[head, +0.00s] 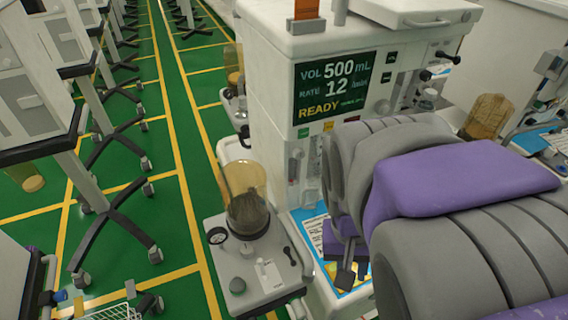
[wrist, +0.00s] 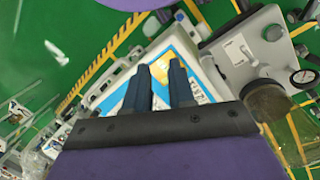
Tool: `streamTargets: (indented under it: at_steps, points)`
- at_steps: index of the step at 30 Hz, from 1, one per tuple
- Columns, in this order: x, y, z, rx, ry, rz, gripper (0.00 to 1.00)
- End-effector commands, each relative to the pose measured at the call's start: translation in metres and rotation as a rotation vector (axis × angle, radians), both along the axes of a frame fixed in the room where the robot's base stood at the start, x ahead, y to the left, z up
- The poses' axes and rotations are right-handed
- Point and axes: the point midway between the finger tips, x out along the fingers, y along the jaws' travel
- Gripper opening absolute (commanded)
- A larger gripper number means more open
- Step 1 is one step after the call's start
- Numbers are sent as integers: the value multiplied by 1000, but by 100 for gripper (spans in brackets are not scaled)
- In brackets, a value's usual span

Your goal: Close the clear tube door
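The cart (head: 268,85) with the "VOL 500 mL" display stands in the middle of the head view. Small clear upright tubes (head: 295,166) are on its front below the display, left of my arm. I cannot make out a separate clear door there or tell how far it stands open; my arm hides part of the front. My gripper (head: 354,274) points down over the cart's work surface, right of and below the tubes. In the wrist view my gripper (wrist: 160,68) shows two dark fingers with a gap and nothing between them.
An amber clear canister (head: 245,195) stands on a grey unit with a gauge (head: 217,236), left of my gripper. A blue and white sheet (head: 310,232) lies on the work surface. More carts stand left; the green floor aisle (head: 178,150) is clear.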

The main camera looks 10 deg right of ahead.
Motion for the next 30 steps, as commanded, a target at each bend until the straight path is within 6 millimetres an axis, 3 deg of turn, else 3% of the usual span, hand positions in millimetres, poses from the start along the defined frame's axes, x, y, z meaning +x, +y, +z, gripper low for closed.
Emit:
streamTargets:
  at_steps: [1, 6, 13, 17, 22, 27, 30]
  points:
    - [21, -7, 18, -48, -10, -65, 19]
    - [85, -14, 54, -198, -72, -249, 2]
    - [167, 24, 78, -380, -173, -379, 0]
    - [202, 58, 75, -454, -223, -405, 0]
    - [239, 111, 57, -516, -289, -403, 0]
    - [249, 151, 32, -537, -322, -385, 0]
    - [250, 162, 23, -539, -328, -380, 0]
